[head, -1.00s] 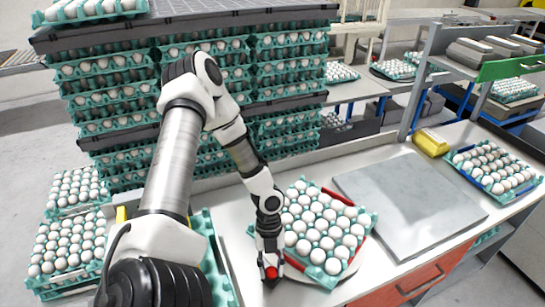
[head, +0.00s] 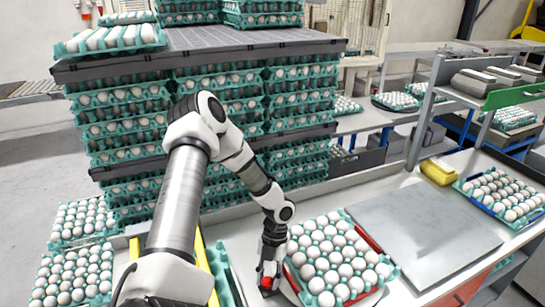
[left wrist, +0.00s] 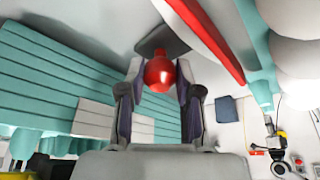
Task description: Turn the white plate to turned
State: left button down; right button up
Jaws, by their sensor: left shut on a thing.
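The white plate (head: 289,291) shows only as a thin pale rim under a teal egg tray (head: 389,272) full of white eggs; the tray hides most of it. Red strips run along the tray's edges. My left gripper (head: 267,279) points down at the tray's front-left side, shut on a red knob (head: 265,284). In the left wrist view the red knob (left wrist: 159,73) sits between the two fingers, above a dark grey tab (left wrist: 162,40). My right gripper is in neither view.
A grey slab (head: 425,230) lies right of the tray. A yellow object (head: 438,171) and another egg tray (head: 460,186) stand further right. Tall stacks of egg trays stand behind my left arm.

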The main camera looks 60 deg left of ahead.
pick_arm(q)
jog(key=shift+a+m, duration=0.3)
jog(key=shift+a, duration=0.2)
jog(key=c, duration=0.8)
grip_release()
jog(key=shift+a, duration=0.15)
jog(key=v, duration=1.2)
jog(key=shift+f, duration=0.15)
